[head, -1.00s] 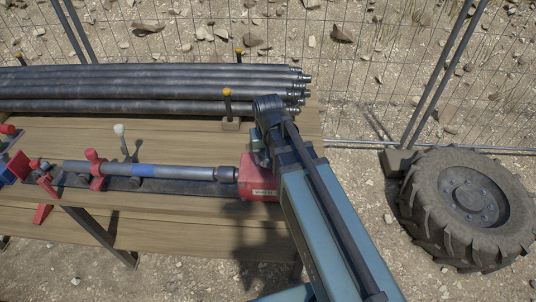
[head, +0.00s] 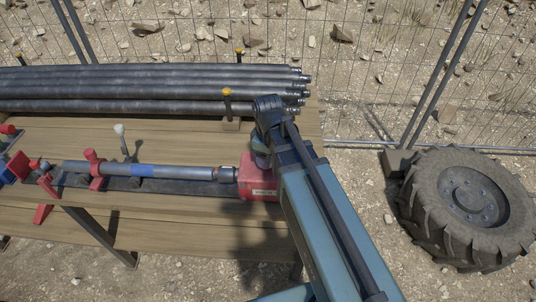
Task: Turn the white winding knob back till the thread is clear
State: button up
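A grey pipe (head: 185,172) with a blue band lies along the bench. Its right end meets a short dark coupling (head: 226,174) at a red box (head: 256,180). A narrow brownish ring shows at this joint; I cannot tell how much thread is bare. A white ball-topped lever (head: 119,130) stands behind the pipe, apart from my arm. I cannot tell whether it is the winding knob; no other white knob shows. My gripper (head: 261,158) is at the top back of the red box, mostly hidden by my arm. Its fingers cannot be made out.
A red clamp (head: 94,168) stands around the pipe, with more red and blue fittings at the far left. Several dark pipes (head: 150,90) lie at the bench's back, beside yellow-topped posts. A tyre (head: 470,207) lies right of the bench, near the wire fence.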

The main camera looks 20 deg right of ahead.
jog(key=n, duration=0.7)
dwell(0.5)
jog(key=o, duration=0.9)
notch_tip(320, 180, up, 11)
jog(key=p, duration=1)
jog(key=shift+f+p, duration=0.1)
jog(key=shift+p, duration=0.3)
